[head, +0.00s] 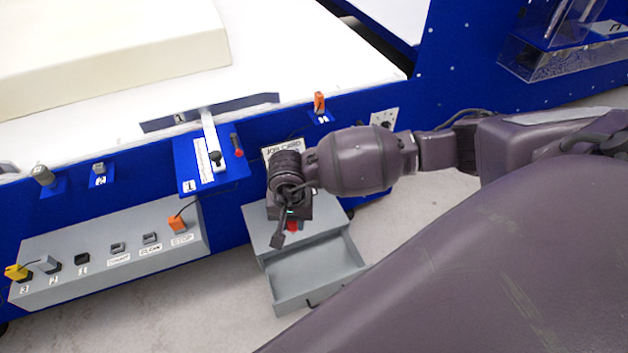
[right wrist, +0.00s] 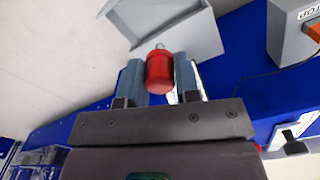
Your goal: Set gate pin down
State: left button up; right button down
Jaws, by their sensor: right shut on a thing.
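My right gripper (head: 291,224) points down over a grey box with a pulled-out drawer. In the right wrist view its two fingers (right wrist: 159,80) are closed on a red pin (right wrist: 160,75) with a small metal tip, which I take as the gate pin. In the head view only a bit of red (head: 292,227) shows below the gripper; the wrist hides the rest. I cannot tell whether the pin touches the box. My left gripper is not in view.
The grey box (head: 330,225) has an open, empty-looking drawer (head: 318,277) on its front side. A sloped grey control panel (head: 105,250) stands left. The blue bench frame (head: 232,215) runs behind, with a blue bracket (head: 190,178). A label card (head: 272,150) is by the wrist.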

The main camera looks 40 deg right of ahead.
notch_tip(320, 180, down, 7)
jog(key=w+d+m+b, duration=0.2)
jog(key=m+b, duration=0.1)
jog(key=m, duration=0.6)
jog(key=m+b, duration=0.9)
jog(key=m, duration=1.8)
send_over(315, 277)
notch_tip(315, 277, down, 22)
jog(key=f, duration=0.1)
notch_tip(315, 277, down, 16)
jog(key=b, duration=0.7)
jog(key=shift+s+r, duration=0.15)
jog(key=shift+r, duration=0.1)
jog(key=f+b, duration=0.2)
jog(key=f, duration=0.1)
jog(key=shift+s+f, duration=0.2)
jog(key=shift+f, duration=0.1)
jog(key=shift+w+f, duration=0.1)
jog(key=shift+f, duration=0.15)
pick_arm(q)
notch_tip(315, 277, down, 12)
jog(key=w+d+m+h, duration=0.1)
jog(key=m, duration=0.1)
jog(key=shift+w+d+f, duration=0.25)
pick_arm(e)
jog(key=shift+w+r, duration=0.15)
jog(key=shift+w, duration=0.05)
